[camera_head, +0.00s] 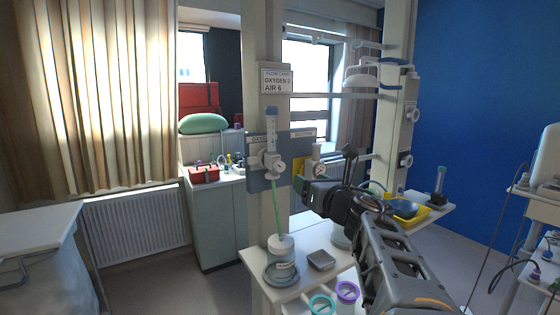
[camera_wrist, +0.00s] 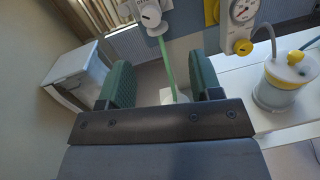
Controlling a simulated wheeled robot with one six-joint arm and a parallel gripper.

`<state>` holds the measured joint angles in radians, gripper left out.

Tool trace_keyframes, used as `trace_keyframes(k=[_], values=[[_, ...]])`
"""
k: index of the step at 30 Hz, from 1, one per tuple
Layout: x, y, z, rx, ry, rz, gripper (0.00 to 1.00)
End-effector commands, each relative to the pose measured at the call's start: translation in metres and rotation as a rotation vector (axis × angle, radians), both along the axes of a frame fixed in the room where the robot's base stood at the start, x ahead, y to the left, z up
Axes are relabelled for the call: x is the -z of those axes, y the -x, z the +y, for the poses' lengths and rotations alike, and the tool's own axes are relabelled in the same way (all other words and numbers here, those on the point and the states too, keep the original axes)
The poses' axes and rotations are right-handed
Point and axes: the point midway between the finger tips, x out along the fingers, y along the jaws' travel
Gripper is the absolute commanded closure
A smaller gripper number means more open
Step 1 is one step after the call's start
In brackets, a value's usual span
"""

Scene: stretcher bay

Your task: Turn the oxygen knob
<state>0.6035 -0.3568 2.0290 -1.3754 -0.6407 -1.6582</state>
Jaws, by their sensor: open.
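The oxygen flowmeter (camera_head: 271,128) is a clear upright tube with a blue top on the wall panel. Its round white knob (camera_head: 279,166) is at its lower side; in the wrist view a white knob (camera_wrist: 151,16) shows at the top, above and beyond my fingertips. A green tube (camera_head: 277,208) runs down from the flowmeter and appears between my fingers in the wrist view. My gripper (camera_wrist: 163,82) is open and empty, with green pads, apart from the knob. In the head view my dark gripper (camera_head: 318,193) is to the right of the knob and a little lower.
A flow card (camera_head: 277,80) reads OXYGEN 2, AIR 6. Right of the oxygen unit is a round gauge (camera_head: 318,171) with yellow backing. A yellow-trimmed jar (camera_wrist: 283,82) stands right of my fingers.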

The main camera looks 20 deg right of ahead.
Motion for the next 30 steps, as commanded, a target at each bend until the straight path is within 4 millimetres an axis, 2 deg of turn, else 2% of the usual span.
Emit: trace_keyframes(k=[3, 8, 21, 30], values=[[-0.006, 0.0, 0.001, -0.055, 0.159, 0.014, 0.42], [-0.007, -0.014, 0.006, -0.09, 0.232, 0.019, 0.42], [-0.007, -0.095, 0.016, -0.09, 0.23, 0.02, 0.42], [-0.006, -0.128, 0.019, -0.087, 0.23, 0.02, 0.42]])
